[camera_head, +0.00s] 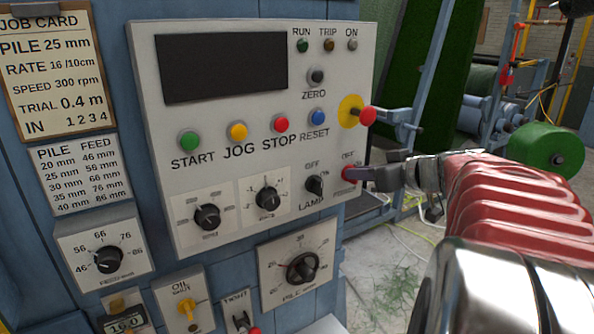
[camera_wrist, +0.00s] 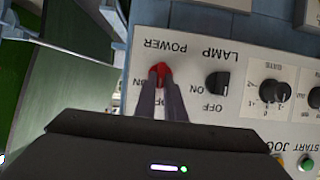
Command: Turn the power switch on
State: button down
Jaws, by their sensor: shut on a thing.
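The power switch is a small red knob (camera_head: 349,173) at the lower right edge of the light grey control panel (camera_head: 235,130). In the wrist view, which is upside down, the red knob (camera_wrist: 160,73) sits under the POWER label, with ON and OFF marks around it. My gripper (camera_head: 354,174) reaches in from the right, its dark fingers closed on the knob. In the wrist view the two fingers (camera_wrist: 160,88) stand on either side of the knob and partly cover it. I cannot tell which mark the knob points at.
The black lamp switch (camera_head: 315,186) is close to the left of the knob. A red emergency button on a yellow disc (camera_head: 366,114) sticks out just above my gripper. RUN, TRIP and ON lamps (camera_head: 329,45) look dark. Open floor lies at the lower right.

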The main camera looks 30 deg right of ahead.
jog(key=shift+d+f+m+t+y, duration=0.4)
jog(key=shift+m+y, duration=0.75)
jog(key=shift+m, duration=1.1)
jog(key=shift+d+f+m+t+y, duration=0.25)
jog(key=shift+m+t+y, duration=0.3)
jog(key=shift+m+y, duration=1.2)
jog(key=shift+d+f+m+t+y, duration=0.3)
jog(key=shift+m+t+y, duration=0.25)
jog(key=shift+m, duration=2.25)
jog(key=c, duration=1.8)
grip_release()
jog(key=shift+c, duration=0.2)
jog(key=v, duration=1.3)
jog(key=shift+s, duration=0.35)
jog(key=shift+d, duration=0.15)
